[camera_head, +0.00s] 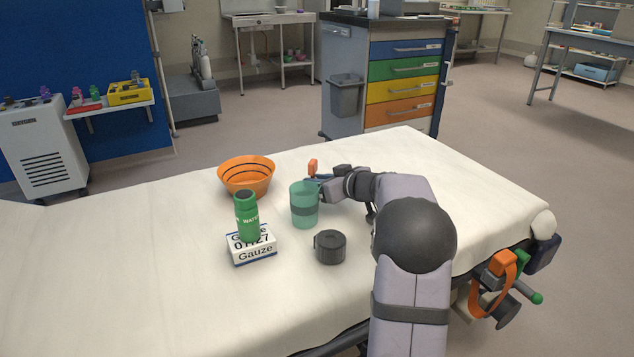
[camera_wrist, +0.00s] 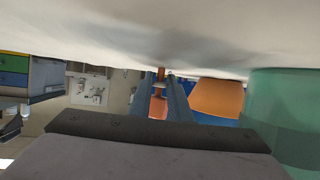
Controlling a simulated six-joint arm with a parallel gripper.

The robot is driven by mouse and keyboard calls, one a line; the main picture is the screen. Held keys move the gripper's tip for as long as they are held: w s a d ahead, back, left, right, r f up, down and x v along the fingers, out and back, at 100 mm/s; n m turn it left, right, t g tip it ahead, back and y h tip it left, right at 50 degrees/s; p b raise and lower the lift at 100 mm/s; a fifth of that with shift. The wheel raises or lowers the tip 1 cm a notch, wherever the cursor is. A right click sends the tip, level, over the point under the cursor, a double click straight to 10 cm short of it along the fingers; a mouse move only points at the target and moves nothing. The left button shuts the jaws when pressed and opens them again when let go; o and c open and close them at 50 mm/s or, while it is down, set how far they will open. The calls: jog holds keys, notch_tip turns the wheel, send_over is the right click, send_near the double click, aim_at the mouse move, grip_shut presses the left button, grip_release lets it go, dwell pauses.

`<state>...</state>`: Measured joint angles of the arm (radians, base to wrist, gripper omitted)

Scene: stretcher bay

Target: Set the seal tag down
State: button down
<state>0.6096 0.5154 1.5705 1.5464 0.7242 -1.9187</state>
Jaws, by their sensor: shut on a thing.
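The seal tag (camera_head: 312,166) is a small orange piece at the tip of my gripper (camera_head: 319,179), just behind the green cup. In the wrist view, which is upside down, it shows as an orange piece (camera_wrist: 158,106) between the two blue fingers of my gripper (camera_wrist: 168,92). The fingers are shut on it. Its thin end comes close to the white sheet of the stretcher (camera_head: 400,160); I cannot tell whether it touches. The lower part of the tag is hidden in the head view by the fingers and cup.
The translucent green cup (camera_head: 304,207) stands right beside my gripper. An orange bowl (camera_head: 245,172) is to its left. A green bottle (camera_head: 246,215) stands on a gauze box (camera_head: 251,246), and a dark grey roll (camera_head: 330,247) lies nearer. The sheet behind and right of my gripper is clear.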

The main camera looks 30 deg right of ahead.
jog(key=c, duration=1.6)
grip_release()
jog(key=shift+c, duration=0.2)
jog(key=shift+r, duration=0.1)
jog(key=v, duration=1.2)
jog(key=a+g+p, duration=0.1)
jog(key=p, duration=0.2)
jog(key=shift+s+r+p, duration=0.3)
jog(key=shift+s+r, duration=0.05)
jog(key=shift+r, duration=0.05)
jog(key=s+a+r+m+g+h+p, duration=0.1)
jog(key=s+a+r+g+p, duration=0.55)
jog(key=p, duration=0.75)
jog(key=s+a+r+m+g+p, duration=0.1)
jog(key=s+a+r+g+p, duration=0.25)
jog(key=s+a+p, duration=0.7)
jog(key=s+a+r+g+h+p, duration=0.1)
jog(key=s+a+r+g+p, duration=0.1)
jog(key=s+a+r+p, duration=0.4)
jog(key=s+r+p, duration=0.1)
jog(key=s+p, duration=0.2)
jog(key=p, duration=0.4)
jog(key=shift+s+h, duration=0.3)
jog(key=shift+s, duration=0.1)
